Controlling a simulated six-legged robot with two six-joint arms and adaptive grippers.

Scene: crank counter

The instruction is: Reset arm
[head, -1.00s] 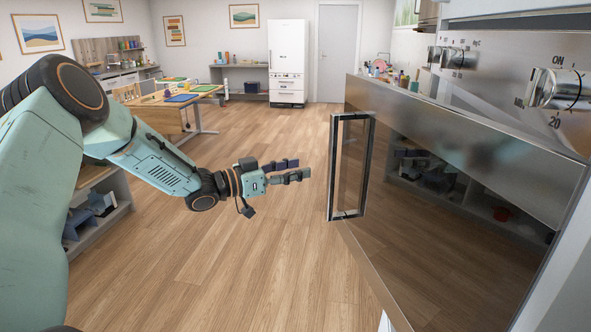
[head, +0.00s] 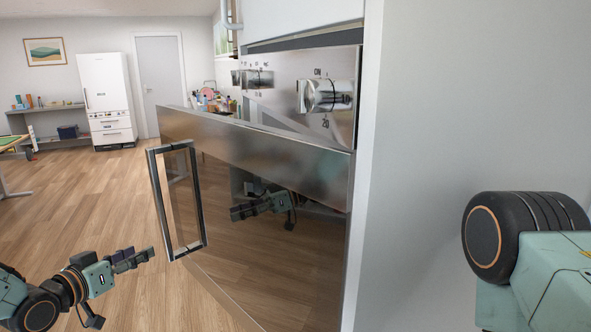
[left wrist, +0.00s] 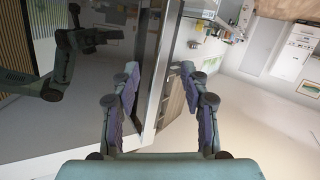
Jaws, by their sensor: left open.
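My left gripper (head: 133,259) is open and empty, low at the left of the head view. It is apart from the oven door's handle (head: 205,225), to its lower left. In the left wrist view the two fingers of my left gripper (left wrist: 166,105) stand wide apart, with the door edge (left wrist: 150,75) showing between and beyond them. The oven door (head: 270,255) stands ajar, its glass reflecting my arm. A teal and black part of my right arm (head: 525,245) shows at the right; the right gripper is out of view.
Above the door is a steel panel with knobs (head: 328,95). A white wall (head: 430,120) lies right of it. A white fridge (head: 106,95) and a grey shelf (head: 50,120) stand far back. The wooden floor (head: 95,200) left of the door is clear.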

